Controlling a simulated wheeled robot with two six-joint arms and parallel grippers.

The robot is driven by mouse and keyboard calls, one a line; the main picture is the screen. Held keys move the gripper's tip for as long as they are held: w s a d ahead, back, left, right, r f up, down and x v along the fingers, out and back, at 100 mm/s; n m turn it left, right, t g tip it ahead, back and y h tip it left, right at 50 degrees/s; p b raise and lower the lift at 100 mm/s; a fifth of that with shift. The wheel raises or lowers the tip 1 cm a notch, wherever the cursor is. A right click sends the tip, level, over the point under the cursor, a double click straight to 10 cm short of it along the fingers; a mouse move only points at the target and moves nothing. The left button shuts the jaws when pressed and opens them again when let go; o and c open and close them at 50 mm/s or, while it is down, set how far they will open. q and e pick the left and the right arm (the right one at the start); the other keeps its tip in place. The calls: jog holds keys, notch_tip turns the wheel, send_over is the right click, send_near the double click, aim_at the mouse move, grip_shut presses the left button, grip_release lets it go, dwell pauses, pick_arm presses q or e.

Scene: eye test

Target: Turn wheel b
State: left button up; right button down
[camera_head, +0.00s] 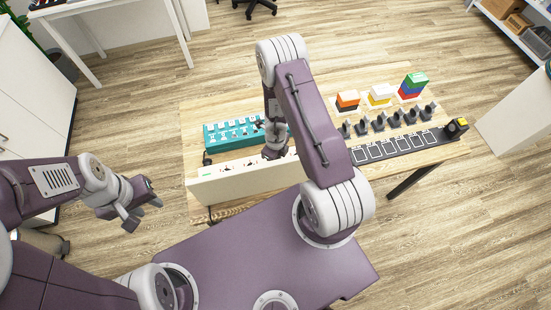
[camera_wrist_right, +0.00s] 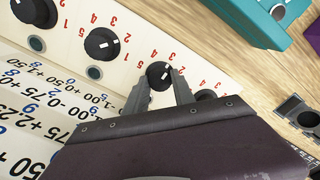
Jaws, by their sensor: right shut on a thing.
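In the right wrist view a cream panel (camera_wrist_right: 125,75) carries a row of black knobs, each with a white mark and red numbers around it. My right gripper (camera_wrist_right: 162,86) has its two fingers on either side of one knob (camera_wrist_right: 159,73) and is shut on it. I cannot read which is wheel b. In the head view the panel (camera_head: 225,187) stands at the table's near edge, its knobs mostly hidden by my right arm. My left gripper (camera_head: 144,211) is open and empty, left of the table.
A teal box (camera_head: 222,136) with switches stands behind the panel. On the wooden table (camera_head: 192,112) there are also a dark strip with white outlined squares (camera_head: 393,146), several dark pegs (camera_head: 378,124) and stacks of coloured blocks (camera_head: 411,86).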

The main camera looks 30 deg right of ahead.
jog(key=m, duration=0.4)
jog(key=shift+m, duration=2.2)
jog(key=c, duration=1.1)
grip_release()
jog(key=shift+o, duration=0.2)
notch_tip(320, 180, up, 9)
jog(key=p, duration=0.9)
